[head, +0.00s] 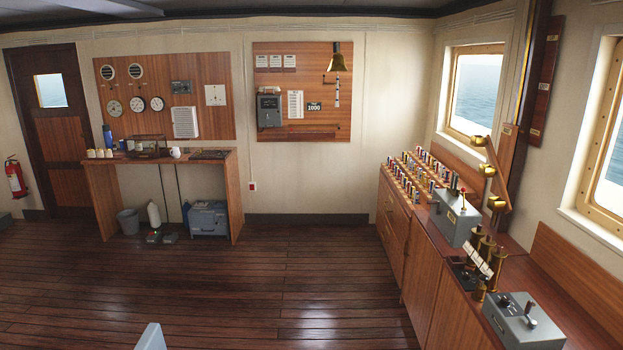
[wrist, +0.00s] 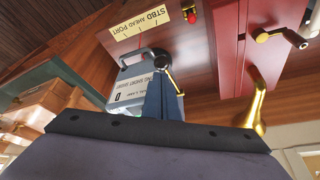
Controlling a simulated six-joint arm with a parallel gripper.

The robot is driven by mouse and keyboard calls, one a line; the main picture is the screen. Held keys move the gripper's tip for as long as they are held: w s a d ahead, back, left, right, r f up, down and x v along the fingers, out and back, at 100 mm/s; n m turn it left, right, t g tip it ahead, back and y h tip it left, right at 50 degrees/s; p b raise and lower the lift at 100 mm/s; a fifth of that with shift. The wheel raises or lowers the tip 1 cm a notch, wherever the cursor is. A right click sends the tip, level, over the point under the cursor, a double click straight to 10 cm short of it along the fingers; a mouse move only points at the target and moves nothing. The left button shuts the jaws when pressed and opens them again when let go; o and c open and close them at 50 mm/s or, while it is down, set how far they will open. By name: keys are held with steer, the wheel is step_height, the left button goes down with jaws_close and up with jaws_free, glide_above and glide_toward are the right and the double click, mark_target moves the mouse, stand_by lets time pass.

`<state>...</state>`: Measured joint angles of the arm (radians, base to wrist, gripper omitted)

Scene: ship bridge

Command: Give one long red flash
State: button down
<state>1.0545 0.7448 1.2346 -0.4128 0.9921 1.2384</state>
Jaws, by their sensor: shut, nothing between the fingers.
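In the wrist view my gripper (wrist: 167,82) shows as dark, narrow fingers pressed together, with nothing between them. A grey-white box (wrist: 128,88) with a handle stands just beyond the fingers. Its label is partly hidden by them; "SHORT SHORT" and what looks like "LAMP" can be read. I cannot tell whether the fingers touch the box. In the head view my gripper does not show, and I cannot surely match this box there.
In the wrist view a brass hook-shaped piece (wrist: 257,100) and a crank (wrist: 290,35) are at the right; a "STBD AHEAD PORT" plate (wrist: 153,27) is above. In the head view a console (head: 440,262) carries grey boxes and brass fittings at right. The floor (head: 250,280) is clear.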

steer(key=shift+f, duration=0.25)
steer(key=shift+f+b, duration=0.35)
steer(key=shift+b, duration=0.15)
steer(key=shift+f+b, duration=0.3)
steer(key=shift+f, duration=0.1)
steer(key=shift+f+b, duration=1.4)
steer(key=shift+f, duration=0.3)
steer(key=shift+r, duration=0.15)
stand_by(1.0)
